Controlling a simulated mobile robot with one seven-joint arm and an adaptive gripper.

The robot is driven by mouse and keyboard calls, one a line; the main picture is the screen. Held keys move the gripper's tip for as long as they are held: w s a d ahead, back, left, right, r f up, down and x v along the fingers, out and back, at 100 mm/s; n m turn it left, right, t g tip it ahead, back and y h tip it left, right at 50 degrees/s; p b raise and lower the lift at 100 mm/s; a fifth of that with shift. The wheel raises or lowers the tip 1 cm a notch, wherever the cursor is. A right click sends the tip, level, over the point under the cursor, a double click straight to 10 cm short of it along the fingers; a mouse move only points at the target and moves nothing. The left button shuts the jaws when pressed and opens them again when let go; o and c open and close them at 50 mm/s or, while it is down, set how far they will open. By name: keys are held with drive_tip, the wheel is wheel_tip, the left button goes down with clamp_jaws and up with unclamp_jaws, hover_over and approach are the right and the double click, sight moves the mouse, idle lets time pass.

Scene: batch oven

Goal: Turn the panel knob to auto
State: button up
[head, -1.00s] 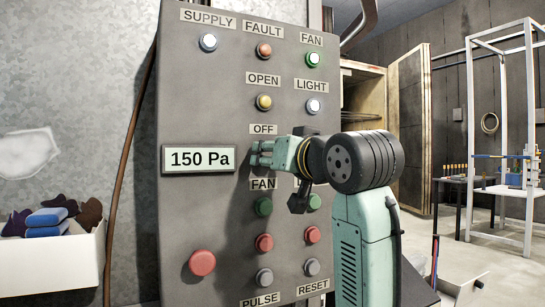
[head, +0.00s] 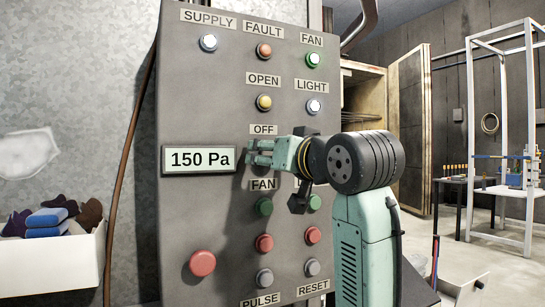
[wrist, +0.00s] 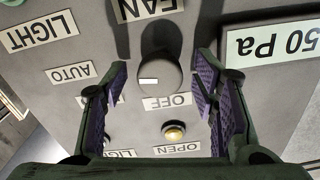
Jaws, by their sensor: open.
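The panel knob (wrist: 160,72) is a round grey knob with a white mark on its lower left edge in the wrist view, where the panel appears upside down. The OFF label (wrist: 167,102) lies just below it there, and the AUTO label (wrist: 71,73) lies to its left. My gripper (wrist: 160,78) is open, with one purple-padded finger on each side of the knob and gaps visible between. In the head view my gripper (head: 250,153) is at the panel face just below the OFF label (head: 264,129). The knob is hidden there.
The grey control panel (head: 190,100) carries several lamps and buttons. The 150 Pa display (head: 199,159) is close to the left of my gripper. A red button (head: 202,263) sits low on the panel. A white bin (head: 70,262) with cloth items hangs at the left.

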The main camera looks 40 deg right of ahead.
drive_tip(key=v, duration=1.2)
idle(0.3)
